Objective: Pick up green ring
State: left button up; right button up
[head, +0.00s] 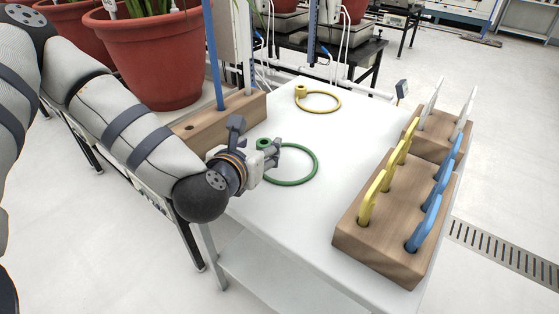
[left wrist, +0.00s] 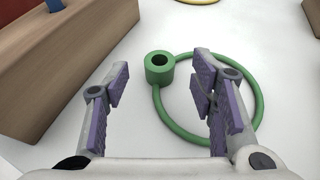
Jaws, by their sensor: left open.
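The green ring (head: 316,165) lies flat on the white table, with a short hollow green cylinder joined to its rim. In the left wrist view the cylinder (left wrist: 160,67) stands beyond and between my fingertips, and the ring's loop (left wrist: 259,92) passes behind the right-hand finger. My left gripper (head: 278,157) is open and empty, close over the near left side of the ring. It also shows in the left wrist view (left wrist: 160,85), fingers spread wide. The near part of the loop is partly hidden by the finger. My right gripper is not in view.
A wooden block (head: 225,118) with a blue rod stands left of the ring. A yellow ring (head: 322,102) lies farther back on the white table (head: 300,215). A wooden rack (head: 390,245) with yellow and blue handles stands right. Red pots (head: 160,60) stand behind my arm.

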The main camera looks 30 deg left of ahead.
aim_at(266, 141)
pick_arm(q)
jog(key=x, duration=0.3)
jog(key=shift+w+a+f, duration=0.1)
jog(key=shift+w, duration=0.25)
jog(key=c, duration=1)
jog(key=shift+o, duration=0.2)
